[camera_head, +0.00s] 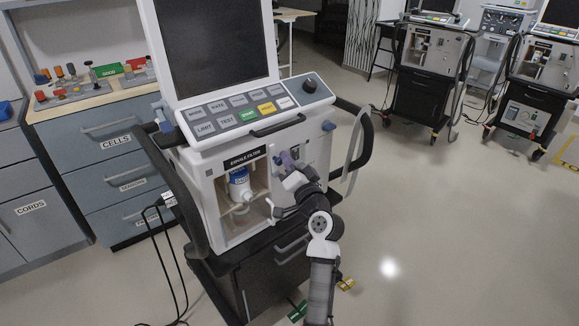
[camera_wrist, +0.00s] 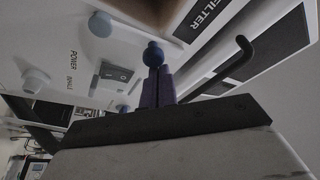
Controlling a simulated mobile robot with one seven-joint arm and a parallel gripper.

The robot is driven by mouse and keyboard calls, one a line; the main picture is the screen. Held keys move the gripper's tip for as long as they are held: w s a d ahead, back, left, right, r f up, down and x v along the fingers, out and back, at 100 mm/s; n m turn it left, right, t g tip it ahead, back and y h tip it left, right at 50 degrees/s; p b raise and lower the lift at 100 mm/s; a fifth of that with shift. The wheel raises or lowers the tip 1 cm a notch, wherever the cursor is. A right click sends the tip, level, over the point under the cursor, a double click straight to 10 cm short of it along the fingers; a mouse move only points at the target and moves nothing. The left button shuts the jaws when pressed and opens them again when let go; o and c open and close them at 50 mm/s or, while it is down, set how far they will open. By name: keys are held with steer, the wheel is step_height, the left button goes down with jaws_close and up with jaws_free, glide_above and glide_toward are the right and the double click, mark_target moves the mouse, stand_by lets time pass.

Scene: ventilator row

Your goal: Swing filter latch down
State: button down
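The ventilator (camera_head: 219,190) has an open bay marked EXHALE FILTER, with a blue and white filter (camera_head: 239,185) upright inside. My gripper (camera_head: 287,158) is at the front panel just right of the bay. In the wrist view its purple fingers (camera_wrist: 158,86) stand close together. A round dark blue knob (camera_wrist: 153,54), which looks like the end of the filter latch, sits right at their tips. The fingers appear closed on it. The latch's arm and pivot are hidden by the fingers, so its angle cannot be told.
A power switch (camera_wrist: 115,72) and pale blue knobs (camera_wrist: 36,80) are beside the fingers. A black hooked bar (camera_wrist: 240,50) sticks out near the FILTER label. A drawer cabinet (camera_head: 110,150) stands left. Open floor (camera_head: 430,220) lies right.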

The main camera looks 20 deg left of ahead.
steer(key=n+b, duration=0.1)
steer(key=b, duration=0.2)
steer(key=s+a+f+n+y+b, duration=0.1)
steer(key=n+b, duration=0.1)
steer(key=b, duration=0.2)
steer(key=shift+s+f, duration=0.2)
steer(key=n+b, duration=0.2)
steer(key=b, duration=0.1)
steer(key=s+a+n+g+y+b, duration=0.1)
steer(key=n+b, duration=0.1)
steer(key=b, duration=0.1)
steer(key=s+f+n+g+y+b, duration=0.1)
steer(key=n+b, duration=0.1)
steer(key=b, duration=0.1)
steer(key=shift+a, duration=0.15)
steer(key=s+r+n+g+b, duration=0.1)
steer(key=n+b, duration=0.1)
steer(key=n, duration=0.1)
steer(key=s+a+r+n+g+y+b, duration=0.1)
steer(key=n+b, duration=0.2)
steer(key=s+a+r+n+g+y+b, duration=0.1)
steer(key=n+b, duration=0.2)
steer(key=shift+s+a+g, duration=0.1)
steer(key=shift+a+g, duration=0.15)
steer(key=shift+g, duration=0.05)
steer(key=f+v, duration=0.1)
steer(key=v, duration=0.9)
steer(key=shift+f+b, duration=0.15)
steer(key=shift+b, duration=0.3)
steer(key=shift+s+d, duration=0.1)
